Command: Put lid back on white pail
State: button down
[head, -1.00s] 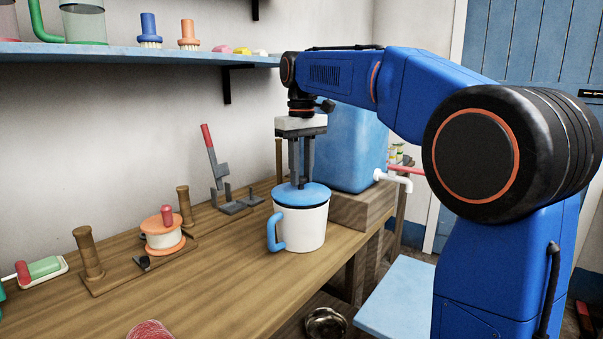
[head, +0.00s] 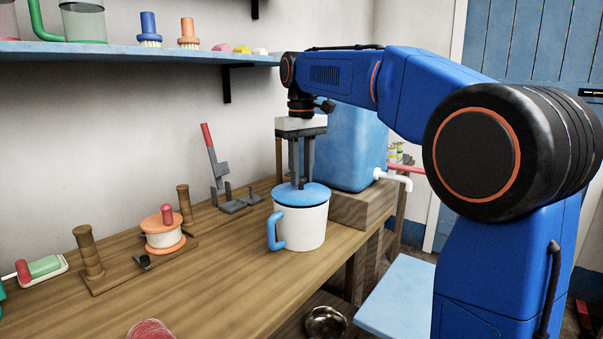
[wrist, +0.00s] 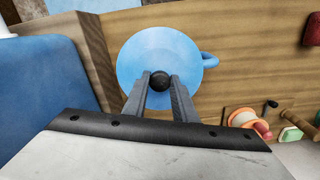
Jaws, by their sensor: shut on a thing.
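The white pail (head: 300,228) stands upright on the wooden bench, with its blue handle (head: 276,232) on the left. The blue lid (head: 316,194) lies over the pail's mouth and looks level; in the wrist view the lid (wrist: 150,50) covers the mouth, with the handle at its right. My gripper (head: 301,184) points straight down above the lid. In the wrist view its fingers (wrist: 160,86) are shut on the lid's dark round knob (wrist: 159,80). Whether the lid's rim is fully seated all round is hard to tell.
A blue tank (head: 350,150) with a white tap (head: 394,179) stands on a wooden block just behind right of the pail. A spool (head: 162,232) on a board and a grey lever clamp (head: 232,203) are to the left. The bench front (head: 230,285) is clear.

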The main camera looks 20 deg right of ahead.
jog(key=c, duration=0.9)
grip_release()
jog(key=shift+r, duration=3.5)
grip_shut()
